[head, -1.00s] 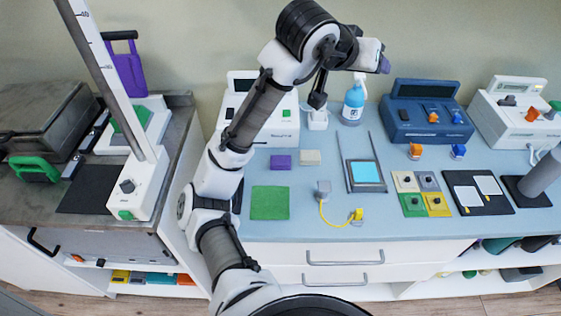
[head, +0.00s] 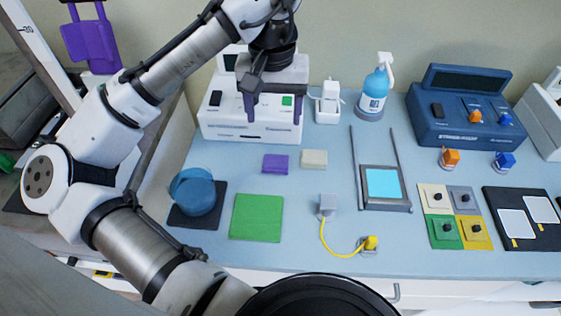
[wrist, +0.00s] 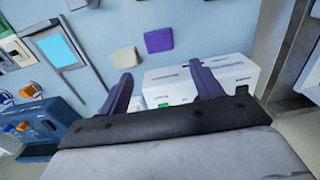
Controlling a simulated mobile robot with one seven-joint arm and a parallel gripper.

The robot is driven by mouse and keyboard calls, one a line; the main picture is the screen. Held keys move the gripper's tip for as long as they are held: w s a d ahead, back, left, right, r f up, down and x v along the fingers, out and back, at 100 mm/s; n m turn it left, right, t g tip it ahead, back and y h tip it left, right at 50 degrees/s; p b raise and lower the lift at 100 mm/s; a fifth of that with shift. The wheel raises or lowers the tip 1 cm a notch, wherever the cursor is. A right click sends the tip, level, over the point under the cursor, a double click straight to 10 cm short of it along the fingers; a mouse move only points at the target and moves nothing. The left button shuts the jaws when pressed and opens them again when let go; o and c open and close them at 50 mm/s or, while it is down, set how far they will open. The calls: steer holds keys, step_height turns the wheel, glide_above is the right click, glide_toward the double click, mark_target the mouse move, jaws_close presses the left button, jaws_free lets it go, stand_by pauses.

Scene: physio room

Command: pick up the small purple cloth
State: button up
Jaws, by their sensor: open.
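The small purple cloth (head: 275,163) lies flat on the blue-grey counter, left of a cream cloth (head: 314,159) and behind a larger green cloth (head: 257,217). In the wrist view the purple cloth (wrist: 159,40) lies beyond my fingertips, clear of them. My gripper (head: 273,115) is open and empty, with purple fingers pointing down. In the head view it hangs in front of the white machine, above and behind the purple cloth. Both fingers also show in the wrist view, where my gripper (wrist: 161,76) has nothing between its tips.
The white machine (head: 222,122) stands close behind the cloths. A blue spray bottle (head: 375,88) and a blue machine (head: 462,113) stand to its right. A blue round object (head: 196,192) on a dark pad is at the left. A grey block with a yellow cable (head: 328,205) lies in front.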

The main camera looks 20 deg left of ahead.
glide_above(275, 161)
step_height(275, 161, down, 7)
steer(key=shift+s+f+p, duration=0.1)
steer(key=shift+f+p, duration=0.05)
steer(key=shift+p, duration=0.15)
steer(key=shift+f+p, duration=0.6)
steer(key=shift+f, duration=2.5)
steer(key=c, duration=0.7)
